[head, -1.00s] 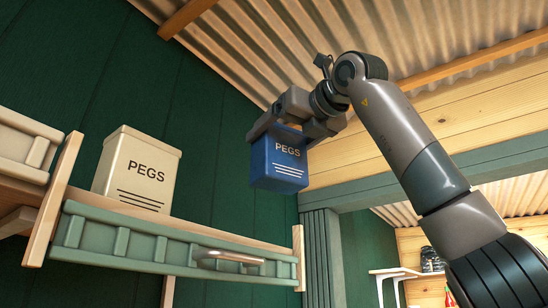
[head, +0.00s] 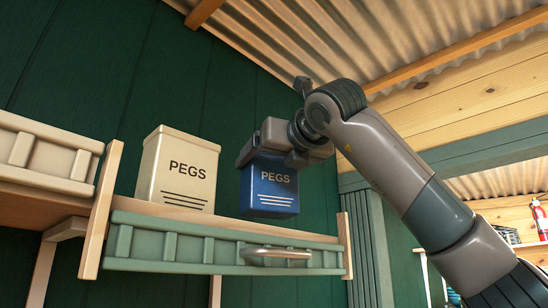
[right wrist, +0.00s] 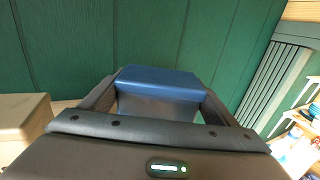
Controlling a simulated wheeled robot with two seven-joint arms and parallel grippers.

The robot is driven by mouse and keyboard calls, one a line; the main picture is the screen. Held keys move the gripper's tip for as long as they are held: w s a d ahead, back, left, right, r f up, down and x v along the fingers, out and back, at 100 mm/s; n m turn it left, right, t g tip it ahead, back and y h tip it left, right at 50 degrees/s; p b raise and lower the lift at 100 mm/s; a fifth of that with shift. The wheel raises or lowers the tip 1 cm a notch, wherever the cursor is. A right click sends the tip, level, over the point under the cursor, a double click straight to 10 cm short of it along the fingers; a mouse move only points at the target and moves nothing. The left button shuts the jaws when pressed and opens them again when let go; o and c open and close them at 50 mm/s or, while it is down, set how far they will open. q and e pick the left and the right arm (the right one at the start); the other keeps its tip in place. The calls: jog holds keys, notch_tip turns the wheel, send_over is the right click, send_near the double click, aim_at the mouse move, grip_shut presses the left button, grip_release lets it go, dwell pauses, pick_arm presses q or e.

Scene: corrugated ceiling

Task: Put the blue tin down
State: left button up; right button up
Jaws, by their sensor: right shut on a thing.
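The blue tin (head: 270,190), marked PEGS, is upright at the shelf, right of the cream tin. My right gripper (head: 277,160) is shut on its upper part from above and behind the front face. In the right wrist view the blue tin (right wrist: 160,78) sits between the two fingers. Its bottom edge is just above the top of the green shelf rail (head: 190,243); I cannot tell whether it touches the shelf board. My left gripper is not in view.
A cream tin (head: 178,170) marked PEGS stands on the shelf to the left, with a narrow gap. A wooden post (head: 346,245) ends the shelf at the right. The dark green wall (head: 130,60) is behind.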

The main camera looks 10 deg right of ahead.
aim_at(269, 215)
jog(key=shift+s+d+r, duration=0.15)
jog(key=shift+s, duration=0.05)
jog(key=shift+f+p, duration=0.65)
jog(key=shift+f, duration=1.1)
jog(key=shift+f, duration=0.15)
jog(key=o, duration=2)
jog(key=shift+f, duration=0.1)
